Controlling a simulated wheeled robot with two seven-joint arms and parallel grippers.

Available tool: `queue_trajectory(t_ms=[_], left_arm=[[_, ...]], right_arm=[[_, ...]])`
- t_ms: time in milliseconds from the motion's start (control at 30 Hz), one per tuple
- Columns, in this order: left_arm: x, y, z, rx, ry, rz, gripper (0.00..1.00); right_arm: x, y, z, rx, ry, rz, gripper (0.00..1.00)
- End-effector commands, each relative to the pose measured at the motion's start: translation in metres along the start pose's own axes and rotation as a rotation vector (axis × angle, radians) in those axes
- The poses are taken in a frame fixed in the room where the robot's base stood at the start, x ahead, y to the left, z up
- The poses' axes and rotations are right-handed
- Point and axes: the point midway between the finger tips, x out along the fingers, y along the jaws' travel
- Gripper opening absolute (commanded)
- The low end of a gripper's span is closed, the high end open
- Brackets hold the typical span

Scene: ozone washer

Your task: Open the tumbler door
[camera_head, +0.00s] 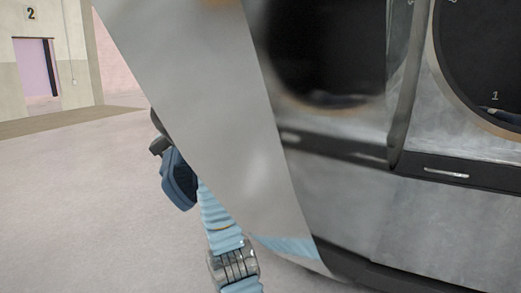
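A large, flat grey panel (205,100) slants across the foreground from upper left to lower centre. It looks like the tumbler door standing out from the machine front, though its hinge and handle are not visible. Behind its right edge is a machine front with a big dark round opening (325,50). A light blue arm comes up from the bottom, left of centre; I take it as my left arm. Its dark blue gripper end (179,180) is at the panel's left edge, partly hidden by the panel. Its fingertips cannot be made out. My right gripper is not in view.
A second machine with a dark round door (485,60) and a small handle (446,172) stands at the right. The pale floor (80,200) at the left is clear. A wall with a doorway (38,68) marked 2 is far off at upper left.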

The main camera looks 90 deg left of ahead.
Motion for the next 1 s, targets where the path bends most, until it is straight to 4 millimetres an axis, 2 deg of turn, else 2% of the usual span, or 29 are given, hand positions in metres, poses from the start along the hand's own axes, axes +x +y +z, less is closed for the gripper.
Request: queue_trajectory(t_ms=[167,500,600,800,1000], left_arm=[[-0.018,0.0,-0.001,0.0,0.003,-0.001,0.44],[-0.099,-0.002,-0.003,0.0,0.005,-0.002,0.44],[-0.117,-0.002,-0.002,-0.001,0.004,-0.002,0.44],[-0.136,-0.001,-0.001,-0.001,0.002,-0.001,0.44],[-0.138,0.0,0.001,-0.001,0.001,-0.001,0.44]], right_arm=[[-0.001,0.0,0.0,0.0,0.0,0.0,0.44],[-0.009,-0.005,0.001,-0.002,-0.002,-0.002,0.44],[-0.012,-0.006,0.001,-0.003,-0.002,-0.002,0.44],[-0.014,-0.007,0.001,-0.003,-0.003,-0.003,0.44],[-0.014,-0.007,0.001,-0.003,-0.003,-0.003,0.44]])
